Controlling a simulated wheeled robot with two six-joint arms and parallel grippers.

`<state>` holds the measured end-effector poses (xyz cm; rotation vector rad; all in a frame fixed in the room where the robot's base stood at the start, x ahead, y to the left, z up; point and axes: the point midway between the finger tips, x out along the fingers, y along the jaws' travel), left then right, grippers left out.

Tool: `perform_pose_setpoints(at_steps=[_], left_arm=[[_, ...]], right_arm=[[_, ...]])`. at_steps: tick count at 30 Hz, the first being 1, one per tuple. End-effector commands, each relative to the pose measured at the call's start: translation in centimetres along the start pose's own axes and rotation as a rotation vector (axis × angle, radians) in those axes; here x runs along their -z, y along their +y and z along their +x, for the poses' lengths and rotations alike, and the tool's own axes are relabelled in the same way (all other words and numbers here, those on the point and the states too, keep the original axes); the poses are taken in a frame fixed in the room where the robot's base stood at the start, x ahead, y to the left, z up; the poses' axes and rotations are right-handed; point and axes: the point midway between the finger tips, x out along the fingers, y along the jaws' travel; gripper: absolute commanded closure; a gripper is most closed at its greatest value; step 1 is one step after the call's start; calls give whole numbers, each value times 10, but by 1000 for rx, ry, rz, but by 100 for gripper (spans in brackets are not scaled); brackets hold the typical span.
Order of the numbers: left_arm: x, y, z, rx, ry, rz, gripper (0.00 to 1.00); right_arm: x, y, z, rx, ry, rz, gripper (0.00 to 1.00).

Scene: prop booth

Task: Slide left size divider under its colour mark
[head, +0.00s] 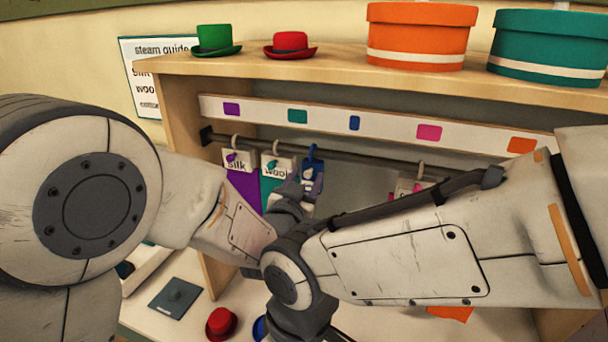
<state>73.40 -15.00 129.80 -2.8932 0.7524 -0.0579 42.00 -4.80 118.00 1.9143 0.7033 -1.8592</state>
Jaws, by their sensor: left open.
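Dividers hang by hooks from a dark rail (355,158). From the left they are a purple one (243,188) with a "silk" tag, a teal one (267,187) with a "wool" tag, and a blue one (314,168). A pink-marked divider (403,188) at the right is mostly hidden by my right arm. Above is a white strip (262,112) with purple, teal, blue, pink and orange marks. The blue divider hangs left of the blue mark (354,123). My left gripper (300,187) is open close to the blue divider; contact is unclear. My right gripper is out of view.
My right forearm crosses before the rail. Green (214,41) and red (290,45) hats and orange (418,38) and teal (545,45) hatboxes stand on the top shelf. Below are another red hat (221,324), a dark grey plate (174,298) and an orange item (450,314).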

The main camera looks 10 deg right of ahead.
Motion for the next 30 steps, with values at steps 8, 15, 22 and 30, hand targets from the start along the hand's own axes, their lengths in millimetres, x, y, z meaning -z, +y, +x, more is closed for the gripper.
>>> perform_pose_setpoints(at_steps=[8, 15, 22, 30], left_arm=[[0, 0, 0, 0, 0, 0, 78], [0, 0, 0, 0, 0, 0, 100], [0, 0, 0, 0, 0, 0, 100], [0, 0, 0, 0, 1, 0, 100]], right_arm=[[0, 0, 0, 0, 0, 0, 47], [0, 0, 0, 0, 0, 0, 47], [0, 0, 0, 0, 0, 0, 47], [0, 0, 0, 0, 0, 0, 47]])
